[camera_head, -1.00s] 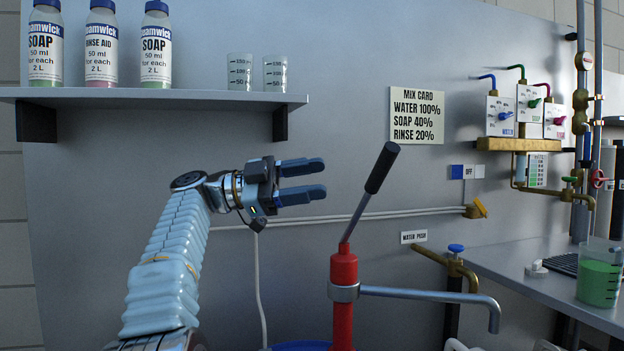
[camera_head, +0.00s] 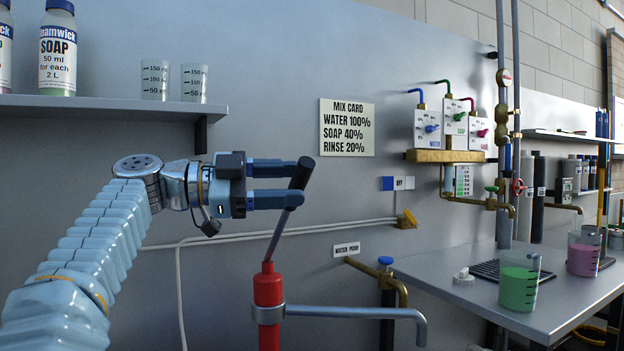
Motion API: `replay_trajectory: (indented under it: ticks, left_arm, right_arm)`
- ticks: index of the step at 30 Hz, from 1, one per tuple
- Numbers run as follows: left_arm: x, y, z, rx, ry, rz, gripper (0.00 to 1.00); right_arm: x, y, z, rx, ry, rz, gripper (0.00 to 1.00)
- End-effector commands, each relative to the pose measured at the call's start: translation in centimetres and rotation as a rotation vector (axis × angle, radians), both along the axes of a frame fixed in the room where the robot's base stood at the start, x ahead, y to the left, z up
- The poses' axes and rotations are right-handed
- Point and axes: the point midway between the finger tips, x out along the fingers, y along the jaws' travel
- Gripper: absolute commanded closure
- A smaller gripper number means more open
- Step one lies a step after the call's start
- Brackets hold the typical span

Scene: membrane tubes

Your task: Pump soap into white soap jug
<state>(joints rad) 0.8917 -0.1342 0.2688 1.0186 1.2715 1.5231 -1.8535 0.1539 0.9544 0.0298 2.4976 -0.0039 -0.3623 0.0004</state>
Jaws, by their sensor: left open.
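My left gripper (camera_head: 300,180) is open, with its two fingers pointing right at the black handle grip (camera_head: 301,172) of the red pump (camera_head: 268,300). The grip overlaps the fingertips in the picture; I cannot tell whether they touch. The pump's lever leans up to the right, and its grey spout (camera_head: 375,314) runs right and bends down. The pump's lower part is out of view. A soap bottle (camera_head: 58,50) stands on the shelf. I see no white jug. My right gripper is not in view.
The shelf (camera_head: 100,105) also holds two clear measuring cups (camera_head: 155,80). A counter (camera_head: 560,310) at right carries a beaker of green liquid (camera_head: 519,284) and one of pink (camera_head: 583,254). Dosing valves (camera_head: 450,130) and a mix card (camera_head: 347,127) are on the wall.

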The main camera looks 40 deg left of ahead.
Motion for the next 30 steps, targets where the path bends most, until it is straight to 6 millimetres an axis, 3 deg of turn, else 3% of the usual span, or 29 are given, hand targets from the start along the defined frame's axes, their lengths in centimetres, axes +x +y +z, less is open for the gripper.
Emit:
replay_trajectory:
  ticks: [7, 19, 27, 30]
  left_arm:
    - [2.8, -2.5, 0.1, 0.0, 0.001, 0.001, 0.47]
    - [3.3, -3.1, 0.0, 0.001, 0.001, 0.001, 0.49]
    - [3.3, -3.0, 0.0, 0.0, 0.0, 0.0, 0.9]
    - [3.3, -3.0, 0.0, 0.0, 0.0, 0.0, 1.0]
  right_arm:
    - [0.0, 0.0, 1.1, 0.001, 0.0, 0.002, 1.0]
    - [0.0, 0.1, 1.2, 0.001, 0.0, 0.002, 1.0]
    - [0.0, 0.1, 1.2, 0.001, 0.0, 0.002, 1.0]
    - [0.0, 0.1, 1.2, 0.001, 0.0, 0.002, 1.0]
